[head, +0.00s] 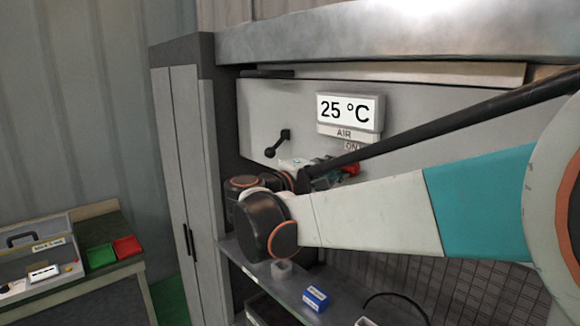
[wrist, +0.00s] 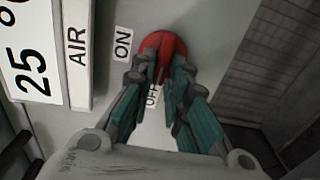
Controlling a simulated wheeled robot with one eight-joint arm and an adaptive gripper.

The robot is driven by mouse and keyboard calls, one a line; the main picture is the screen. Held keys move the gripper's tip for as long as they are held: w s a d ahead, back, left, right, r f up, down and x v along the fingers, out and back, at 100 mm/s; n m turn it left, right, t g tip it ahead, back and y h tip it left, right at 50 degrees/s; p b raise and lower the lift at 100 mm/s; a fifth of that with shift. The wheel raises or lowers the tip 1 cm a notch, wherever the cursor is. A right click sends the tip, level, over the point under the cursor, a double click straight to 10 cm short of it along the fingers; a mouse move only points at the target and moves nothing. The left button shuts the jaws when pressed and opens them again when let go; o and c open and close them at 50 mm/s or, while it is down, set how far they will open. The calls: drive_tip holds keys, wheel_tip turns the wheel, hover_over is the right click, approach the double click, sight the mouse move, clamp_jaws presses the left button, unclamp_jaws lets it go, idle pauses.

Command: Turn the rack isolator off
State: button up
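The rack isolator is a red rotary knob on the grey panel. It shows in the wrist view (wrist: 163,43) at top middle and in the head view (head: 351,169), partly hidden by my arm. My gripper (wrist: 163,68) is at the knob, with its teal fingers drawn close together on both sides of the knob's narrow part. It also shows in the head view (head: 322,167). The ON label (wrist: 123,43) is left of the knob in the wrist view. The OFF label (wrist: 153,96) lies below the knob, partly hidden by the fingers.
A display (head: 348,110) reading 25 °C and an AIR label (head: 344,133) sit above the knob. A black lever (head: 278,143) is on the panel at left. A shelf (head: 255,272) below holds a blue box (head: 317,298). A side bench with bins stands far left.

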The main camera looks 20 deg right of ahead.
drive_tip(key=shift+o, duration=0.8)
drive_tip(key=shift+a, duration=0.1)
drive_tip(key=shift+m, duration=0.3)
